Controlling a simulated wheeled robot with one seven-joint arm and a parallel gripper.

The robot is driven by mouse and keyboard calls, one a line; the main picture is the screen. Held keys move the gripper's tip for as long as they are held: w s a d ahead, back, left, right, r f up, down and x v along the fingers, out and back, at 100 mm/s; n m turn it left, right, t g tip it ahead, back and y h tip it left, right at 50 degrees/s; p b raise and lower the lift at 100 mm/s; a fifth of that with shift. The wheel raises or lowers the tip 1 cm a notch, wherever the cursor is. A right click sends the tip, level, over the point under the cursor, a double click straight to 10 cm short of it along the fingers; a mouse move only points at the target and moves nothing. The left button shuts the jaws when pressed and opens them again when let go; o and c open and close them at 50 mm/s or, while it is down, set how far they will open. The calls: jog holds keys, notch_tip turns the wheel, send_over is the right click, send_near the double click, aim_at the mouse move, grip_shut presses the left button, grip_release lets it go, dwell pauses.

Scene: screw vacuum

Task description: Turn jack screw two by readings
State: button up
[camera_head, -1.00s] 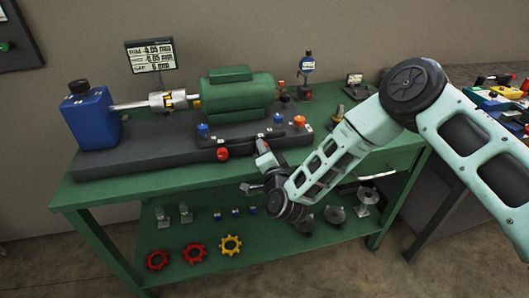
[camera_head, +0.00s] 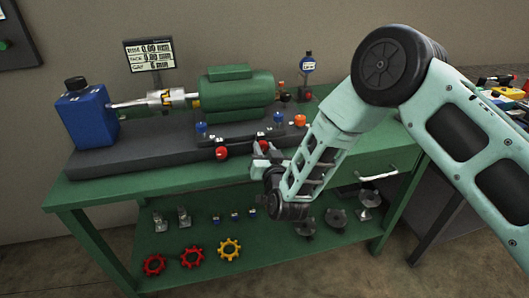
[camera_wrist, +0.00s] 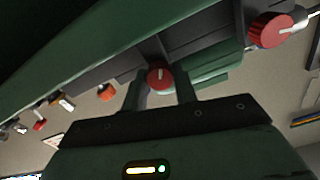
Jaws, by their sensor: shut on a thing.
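My gripper (camera_head: 262,156) is at the front face of the motor's dark base, shut on a red jack screw knob (camera_head: 262,145). In the wrist view the knob (camera_wrist: 160,77) sits between my two fingers (camera_wrist: 162,90), its white mark roughly upright. A second red knob (camera_head: 221,152) is to the left on the same face; it also shows at the upper right of the wrist view (camera_wrist: 270,30). The green motor (camera_head: 238,95) is joined by a silver coupling (camera_head: 168,99) to the blue pump (camera_head: 88,115). The readout (camera_head: 149,55) appears to show 0.00 mm, 0.00 mm and a gap in mm.
Blue knobs (camera_head: 201,128) and an orange knob (camera_head: 300,120) stand around the motor. A dial gauge (camera_head: 307,64) is behind, right. Red and yellow star-shaped parts (camera_head: 192,257) and small metal parts lie on the lower shelf (camera_head: 262,247).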

jog(key=shift+f+n, duration=0.15)
jog(key=shift+n, duration=0.45)
jog(key=o, duration=1)
jog(key=shift+s, duration=0.1)
jog(key=b+v, duration=0.2)
jog(key=v, duration=1.5)
jog(key=shift+s+d, duration=0.1)
jog(key=shift+s, duration=0.05)
